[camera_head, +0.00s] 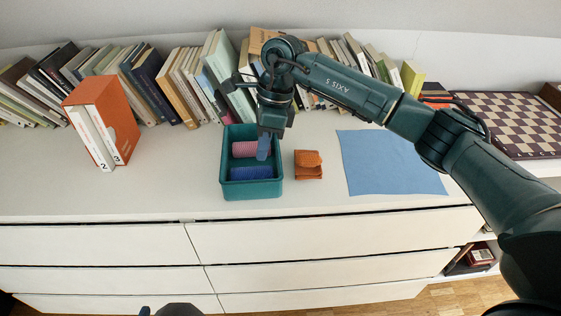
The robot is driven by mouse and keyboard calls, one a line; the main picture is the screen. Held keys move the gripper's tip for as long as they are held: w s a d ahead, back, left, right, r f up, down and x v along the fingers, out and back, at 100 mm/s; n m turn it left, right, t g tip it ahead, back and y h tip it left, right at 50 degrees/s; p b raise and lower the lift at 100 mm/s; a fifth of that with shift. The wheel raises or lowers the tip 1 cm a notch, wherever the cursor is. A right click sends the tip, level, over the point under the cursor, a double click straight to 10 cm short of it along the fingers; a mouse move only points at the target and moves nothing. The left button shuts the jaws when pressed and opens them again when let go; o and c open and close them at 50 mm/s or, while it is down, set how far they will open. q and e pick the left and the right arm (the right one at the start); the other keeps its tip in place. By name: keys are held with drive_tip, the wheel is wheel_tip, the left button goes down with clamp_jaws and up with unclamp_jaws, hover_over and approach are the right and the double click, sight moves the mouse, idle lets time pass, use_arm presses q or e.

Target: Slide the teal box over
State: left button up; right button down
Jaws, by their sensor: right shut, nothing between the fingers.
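The teal box (252,190) stands open on the white dresser top, near its front edge. It holds a pink ribbed roll (244,149) towards the back and a dark blue ribbed roll (250,173) towards the front. My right gripper (263,156) points down at the box, its fingers shut and empty. The fingertips show over the box's inside, beside the right end of the pink roll; whether they touch the wall or roll is not clear. A dark part at the bottom edge looks like my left gripper (172,310); its fingers cannot be made out.
A folded orange-brown item (308,165) lies just right of the box, and a flat blue cloth (390,163) beyond it. An orange slipcase (115,120) stands left. Books (185,85) line the back. The top between slipcase and box is clear.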

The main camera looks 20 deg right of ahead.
sight(284, 168)
drive_tip(key=w+d+r+h, duration=0.2)
drive_tip(key=w+d+h, duration=0.1)
drive_tip(key=d, duration=0.3)
use_arm(q)
drive_tip(key=shift+w+f+b, duration=0.15)
drive_tip(key=shift+w+b, duration=0.25)
drive_tip(key=shift+b, duration=0.05)
use_arm(e)
drive_tip(key=shift+t, duration=0.4)
wheel_tip(284, 168, down, 10)
drive_tip(key=shift+d+r, duration=0.1)
